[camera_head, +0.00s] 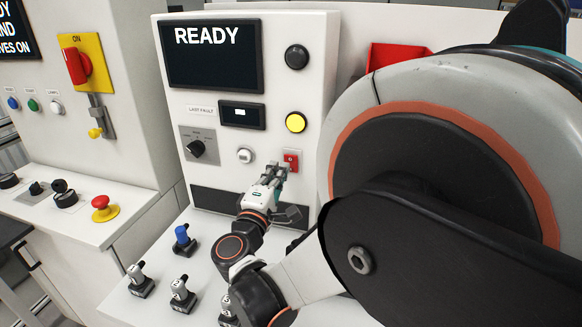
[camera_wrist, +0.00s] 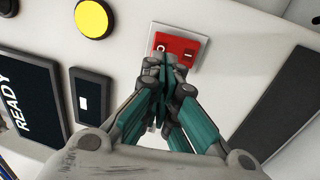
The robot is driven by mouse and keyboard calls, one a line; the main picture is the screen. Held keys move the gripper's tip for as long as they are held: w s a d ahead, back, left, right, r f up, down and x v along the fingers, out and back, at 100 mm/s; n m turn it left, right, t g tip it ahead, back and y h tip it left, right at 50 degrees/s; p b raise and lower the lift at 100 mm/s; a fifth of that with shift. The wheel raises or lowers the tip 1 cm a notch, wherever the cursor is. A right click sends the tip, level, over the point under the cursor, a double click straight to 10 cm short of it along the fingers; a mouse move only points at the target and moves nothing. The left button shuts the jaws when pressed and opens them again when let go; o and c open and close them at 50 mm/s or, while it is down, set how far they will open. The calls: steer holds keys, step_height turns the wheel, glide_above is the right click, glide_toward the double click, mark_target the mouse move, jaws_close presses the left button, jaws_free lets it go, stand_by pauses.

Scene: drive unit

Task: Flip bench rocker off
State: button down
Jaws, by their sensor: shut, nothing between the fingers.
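The bench rocker (camera_head: 291,159) is a small red switch on a pale square plate, low on the right side of the upright panel. In the wrist view the rocker (camera_wrist: 185,50) shows a white circle mark at its left end and a dash mark at its right end. My gripper (camera_head: 274,170) is shut and empty, with its fingertips just in front of the rocker. In the wrist view my gripper (camera_wrist: 165,62) covers the rocker's lower left part near the circle mark. I cannot tell whether the tips touch it or which way the rocker is tipped.
A READY screen (camera_head: 215,53), a yellow button (camera_head: 295,122), a black button (camera_head: 296,57) and a rotary knob (camera_head: 196,149) are on the same panel. Several levers (camera_head: 182,292) stand on the bench below. A red emergency button (camera_head: 100,204) is at left.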

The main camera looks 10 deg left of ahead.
mark_target(291, 164)
steer(key=shift+x, duration=0.9)
steer(key=shift+w+r+g+p, duration=0.35)
steer(key=shift+g+p, duration=0.25)
steer(key=shift+p, duration=0.15)
steer(key=shift+f, duration=0.2)
